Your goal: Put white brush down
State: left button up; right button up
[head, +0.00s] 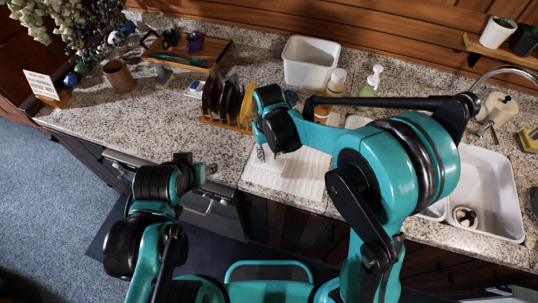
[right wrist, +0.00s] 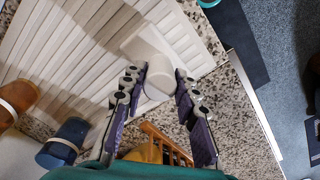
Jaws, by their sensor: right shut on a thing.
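The white brush (right wrist: 157,82) is between the two fingers of my right gripper (right wrist: 160,86), which is shut on it, in the right wrist view. It shows a pale rounded end and a flatter part beyond. It is over the white ribbed drainboard (right wrist: 75,45); I cannot tell whether it touches. In the head view my right gripper (head: 266,152) points down over the left part of the drainboard (head: 300,174), and my arm hides much of the brush. My left gripper (head: 208,169) is at the counter's front edge, its fingers too small to read.
A wooden rack with dark plates (head: 226,100) stands left of the drainboard. A white tub (head: 310,62) and a green soap bottle (head: 370,82) stand behind. The white sink (head: 495,190) is at right.

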jog(key=shift+f, duration=0.25)
jog(key=shift+f, duration=0.1)
jog(key=o, duration=0.6)
jog(key=shift+f, duration=0.1)
jog(key=o, duration=0.4)
